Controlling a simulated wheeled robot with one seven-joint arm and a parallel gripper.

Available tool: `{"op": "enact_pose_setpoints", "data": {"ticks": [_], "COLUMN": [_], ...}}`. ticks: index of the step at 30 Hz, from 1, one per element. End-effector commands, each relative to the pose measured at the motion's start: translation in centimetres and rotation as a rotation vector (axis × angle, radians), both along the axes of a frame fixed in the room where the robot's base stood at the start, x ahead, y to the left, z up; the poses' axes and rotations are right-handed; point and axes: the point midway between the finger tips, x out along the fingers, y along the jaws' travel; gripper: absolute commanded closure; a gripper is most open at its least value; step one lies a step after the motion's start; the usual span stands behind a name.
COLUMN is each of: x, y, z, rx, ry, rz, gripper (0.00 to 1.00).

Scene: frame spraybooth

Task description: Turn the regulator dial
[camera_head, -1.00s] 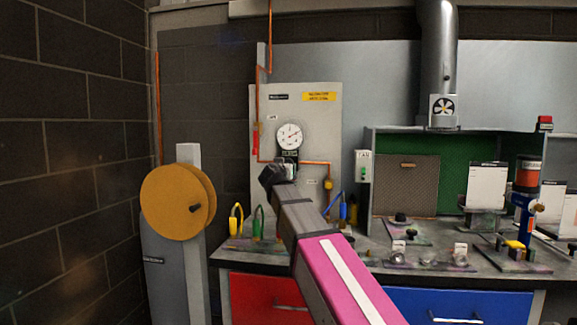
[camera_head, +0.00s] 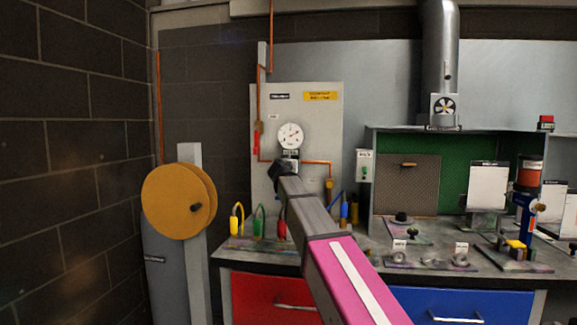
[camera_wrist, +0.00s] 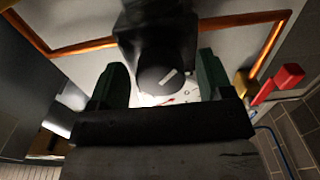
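The regulator dial (camera_wrist: 160,79) is a dark round knob with a light pointer line. In the wrist view it lies between the two green fingers of my gripper (camera_wrist: 161,68), with a visible gap on each side. My gripper is open and not closed on it. In the head view my gripper (camera_head: 281,173) is in front of the wall panel (camera_head: 321,121), just below the round white gauge (camera_head: 290,135), and hides the dial. The gauge's red needle shows in both views; in the wrist view the gauge face (camera_wrist: 188,93) is partly covered by the dial and gripper.
Copper pipes (camera_head: 318,162) run beside the regulator. A red lever (camera_wrist: 289,76) is near the right finger in the wrist view. Coloured hoses (camera_head: 259,226) stand on the bench below. A yellow reel (camera_head: 176,202) is at left, a green-backed booth (camera_head: 448,165) at right.

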Motion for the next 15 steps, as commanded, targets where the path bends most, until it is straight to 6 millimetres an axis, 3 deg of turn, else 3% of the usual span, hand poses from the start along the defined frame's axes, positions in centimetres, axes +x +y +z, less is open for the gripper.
{"op": "enact_pose_setpoints", "data": {"ticks": [1,4,15], "x": [-0.01,-0.02,-0.03], "y": [0.00,0.00,0.00], "z": [0.01,0.00,0.01], "rx": [0.000,0.000,-0.034], "ry": [0.000,0.000,0.007], "rz": [0.000,0.000,0.000], "gripper": [0.42,0.75,0.76]}}
